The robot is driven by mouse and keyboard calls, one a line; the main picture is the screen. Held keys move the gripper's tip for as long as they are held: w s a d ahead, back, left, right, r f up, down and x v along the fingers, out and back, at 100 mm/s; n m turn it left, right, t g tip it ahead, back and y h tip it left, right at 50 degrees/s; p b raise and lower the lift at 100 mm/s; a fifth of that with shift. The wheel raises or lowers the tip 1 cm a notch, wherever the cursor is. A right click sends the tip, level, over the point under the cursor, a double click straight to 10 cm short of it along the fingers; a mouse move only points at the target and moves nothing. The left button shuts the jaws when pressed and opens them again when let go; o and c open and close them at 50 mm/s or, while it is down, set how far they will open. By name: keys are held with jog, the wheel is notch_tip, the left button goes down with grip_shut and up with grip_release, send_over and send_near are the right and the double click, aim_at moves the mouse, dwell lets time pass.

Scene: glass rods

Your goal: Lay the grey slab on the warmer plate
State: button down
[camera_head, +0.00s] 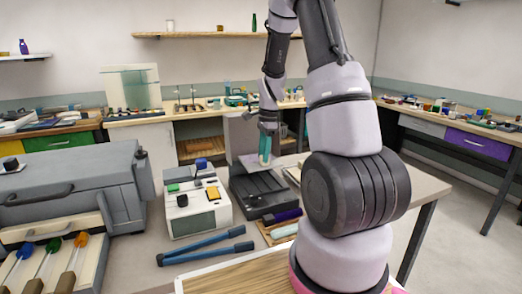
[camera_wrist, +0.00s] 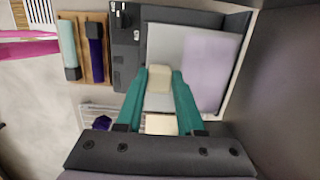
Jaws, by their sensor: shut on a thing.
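The grey slab (camera_head: 249,161) shows in the head view as a thin, pale lilac-grey plate under my gripper (camera_head: 265,150). It appears to be over the back of the black warmer (camera_head: 262,196); I cannot tell whether it touches it. In the wrist view the slab (camera_wrist: 212,70) is flat and broad, and the dark warmer (camera_wrist: 127,62) shows along its left side. My gripper (camera_wrist: 160,76), with teal fingers, is shut on a cream block-like grip on the slab.
A white device with coloured knobs (camera_head: 197,209) stands left of the warmer. Blue-handled long tool (camera_head: 206,252) lies in front. A wooden rack (camera_wrist: 94,50) with a pale and a purple rod lies beside the warmer. A big grey machine (camera_head: 70,190) fills the left.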

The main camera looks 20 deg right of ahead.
aim_at(264, 168)
jog(key=shift+f, duration=3.15)
jog(key=shift+f, duration=0.55)
jog(key=shift+c, duration=2.2)
grip_release()
jog(key=r, duration=0.7)
jog(key=d+r, duration=0.1)
jog(key=r, duration=0.3)
jog(key=shift+d, duration=0.1)
jog(key=s+a+r+n+t, duration=0.2)
jog(key=s+a+r+n, duration=0.15)
jog(key=r, duration=0.65)
jog(key=s+a+r+n+t, duration=0.2)
jog(key=s+r+n, duration=0.3)
jog(key=s, duration=0.5)
jog(key=s+a+r+n+t, duration=0.3)
jog(key=s+a+r+n, duration=0.2)
jog(key=s+r, duration=0.4)
jog(key=shift+s+a+r+y, duration=0.15)
jog(key=shift+s+r+y, duration=0.1)
jog(key=shift+s+y, duration=0.1)
